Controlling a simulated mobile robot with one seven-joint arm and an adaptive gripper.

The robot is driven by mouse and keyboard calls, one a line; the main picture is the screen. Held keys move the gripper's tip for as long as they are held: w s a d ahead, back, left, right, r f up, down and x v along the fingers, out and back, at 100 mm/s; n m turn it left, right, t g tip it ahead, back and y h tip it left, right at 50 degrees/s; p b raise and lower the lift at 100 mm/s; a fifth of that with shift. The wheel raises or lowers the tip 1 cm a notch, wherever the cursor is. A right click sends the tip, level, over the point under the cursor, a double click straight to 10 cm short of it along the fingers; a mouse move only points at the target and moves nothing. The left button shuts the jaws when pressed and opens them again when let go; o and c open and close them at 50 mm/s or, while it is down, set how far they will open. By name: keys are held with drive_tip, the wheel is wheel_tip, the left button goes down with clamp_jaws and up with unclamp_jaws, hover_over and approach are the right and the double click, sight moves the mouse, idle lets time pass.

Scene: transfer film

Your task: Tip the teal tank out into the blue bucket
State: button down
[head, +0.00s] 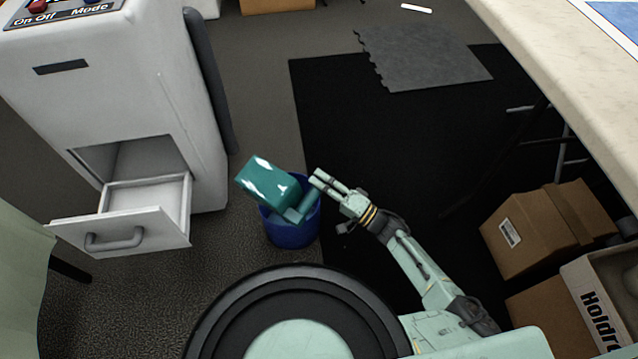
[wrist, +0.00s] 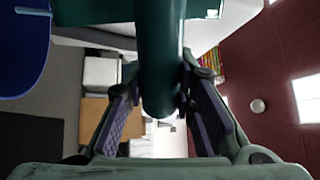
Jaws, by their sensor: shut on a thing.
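The teal tank (head: 268,182) is tilted over the blue bucket (head: 292,232), its body covering the left and back of the bucket's mouth. My gripper (head: 316,179) is right of the tank, above the bucket's right rim, and shut on the tank's bar-like handle (wrist: 161,60). In the wrist view the handle runs between my two fingers, with part of the tank's body (wrist: 100,10) at the top. The bucket (wrist: 18,50) shows at the upper left there. I cannot see the tank's contents or the bucket's inside clearly.
A white machine (head: 120,90) with an open drawer (head: 140,228) stands left of the bucket. A black mat (head: 400,150) lies to the right. Cardboard boxes (head: 530,240) and a pale table (head: 570,70) are at the far right.

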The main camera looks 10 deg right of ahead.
sight(298, 210)
drive_tip(key=shift+w+d+f+m+t+h+b, duration=0.15)
drive_tip(key=shift+w+d+f+m+t+b, duration=0.05)
drive_tip(key=shift+f+m+b, duration=0.35)
drive_tip(key=shift+w+d+f+m+t+h+b, duration=0.2)
drive_tip(key=shift+w+d+f+m+b, duration=0.1)
drive_tip(key=shift+m+b, duration=0.25)
drive_tip(key=shift+w+d+f+m+t+h+b, duration=0.2)
drive_tip(key=shift+f+m+b, duration=0.25)
drive_tip(key=shift+m, duration=0.25)
idle(2.5)
